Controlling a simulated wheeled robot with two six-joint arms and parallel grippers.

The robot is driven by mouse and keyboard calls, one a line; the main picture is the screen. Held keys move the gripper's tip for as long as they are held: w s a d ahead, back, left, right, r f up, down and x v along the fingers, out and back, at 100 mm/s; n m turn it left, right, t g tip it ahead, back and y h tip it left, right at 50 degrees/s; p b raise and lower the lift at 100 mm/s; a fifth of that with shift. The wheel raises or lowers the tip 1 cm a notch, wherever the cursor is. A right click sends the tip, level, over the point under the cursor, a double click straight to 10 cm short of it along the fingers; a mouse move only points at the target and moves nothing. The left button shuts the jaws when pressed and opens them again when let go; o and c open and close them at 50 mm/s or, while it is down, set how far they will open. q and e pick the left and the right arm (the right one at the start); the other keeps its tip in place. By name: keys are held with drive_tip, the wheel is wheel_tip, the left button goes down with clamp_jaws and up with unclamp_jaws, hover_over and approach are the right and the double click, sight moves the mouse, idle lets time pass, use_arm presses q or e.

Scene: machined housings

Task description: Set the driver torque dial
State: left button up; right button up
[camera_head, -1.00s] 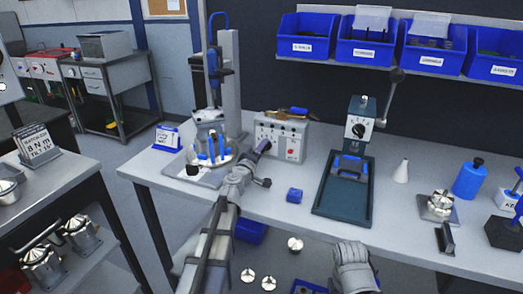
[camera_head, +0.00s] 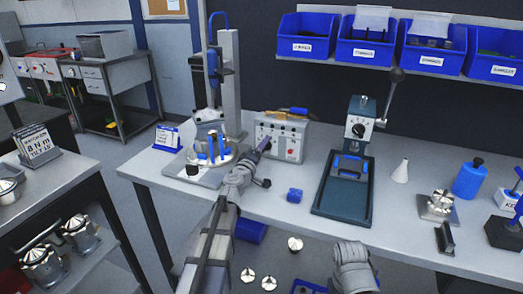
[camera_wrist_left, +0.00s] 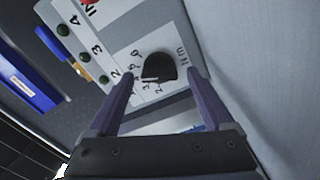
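The driver controller, a light grey box (camera_head: 282,138) with knobs and a red button, stands at the back of the bench. Its black torque dial (camera_wrist_left: 157,68) shows in the left wrist view, on a white panel with printed numbers and "N m". My left gripper (camera_wrist_left: 164,73) is open, with one purple finger on each side of the dial in that view. I cannot tell whether the fingers touch it. In the head view the left gripper (camera_head: 264,147) is in front of the box and hides part of its face. My right gripper is not in view; only part of that arm shows.
A press-like tool (camera_head: 360,125) on a dark green base stands right of the box. A fixture with a column (camera_head: 229,85) stands to the left.

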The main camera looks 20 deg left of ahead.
use_arm(q)
drive_tip(key=shift+s, duration=0.1)
drive_tip(key=s, duration=0.7)
drive_tip(key=shift+s+a, duration=0.15)
drive_tip(key=shift+s, duration=0.2)
